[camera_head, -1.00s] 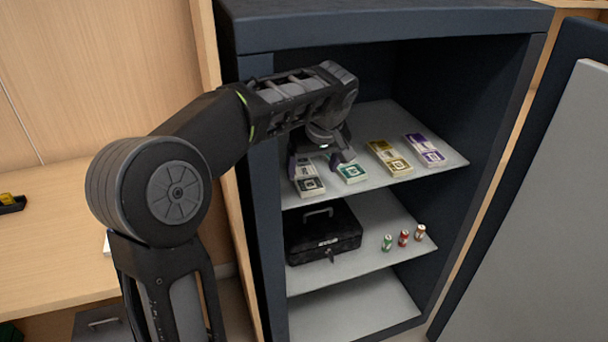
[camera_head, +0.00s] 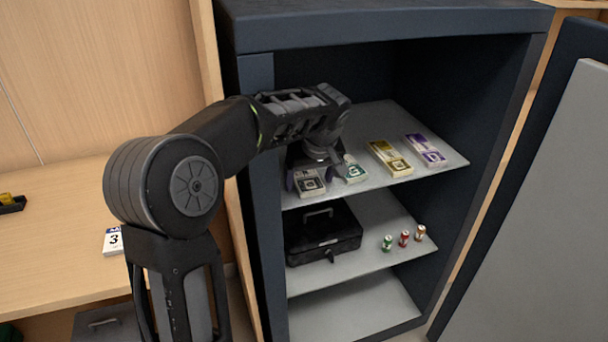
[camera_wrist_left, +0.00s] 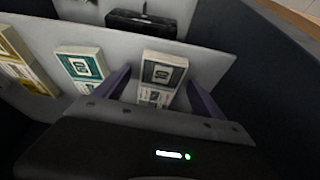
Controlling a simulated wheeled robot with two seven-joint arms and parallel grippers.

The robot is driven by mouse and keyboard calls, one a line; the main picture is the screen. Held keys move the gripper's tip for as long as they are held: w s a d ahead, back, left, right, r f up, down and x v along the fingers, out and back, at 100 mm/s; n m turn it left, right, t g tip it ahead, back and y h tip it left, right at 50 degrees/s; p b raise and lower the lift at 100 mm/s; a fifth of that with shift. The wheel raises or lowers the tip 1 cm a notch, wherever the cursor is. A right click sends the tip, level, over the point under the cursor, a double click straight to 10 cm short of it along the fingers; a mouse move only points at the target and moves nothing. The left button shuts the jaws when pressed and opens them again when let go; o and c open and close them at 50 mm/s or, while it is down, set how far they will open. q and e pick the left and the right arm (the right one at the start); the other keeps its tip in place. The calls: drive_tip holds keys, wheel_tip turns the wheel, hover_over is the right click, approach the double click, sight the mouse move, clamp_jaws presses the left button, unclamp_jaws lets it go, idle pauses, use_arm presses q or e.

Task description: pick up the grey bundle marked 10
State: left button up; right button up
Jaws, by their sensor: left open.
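The grey bundle (camera_head: 310,183) lies at the left end of the safe's upper shelf; its dark square carries a pale mark too small to read surely. It also shows in the left wrist view (camera_wrist_left: 162,72). My left gripper (camera_head: 309,177) is open, with one purple finger on each side of the grey bundle. In the left wrist view, gaps show between the fingers and the bundle, and the gripper body hides its near end. My right gripper is not in view.
A green bundle (camera_head: 355,172) lies close to the right of the grey one, then a yellow bundle (camera_head: 391,159) and a purple bundle (camera_head: 427,151). The safe's left wall (camera_head: 262,130) is close by. A black cash box (camera_head: 322,236) and small rolls (camera_head: 404,239) stand on the shelf below.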

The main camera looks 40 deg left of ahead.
use_arm(q)
drive_tip(key=c, duration=1.5)
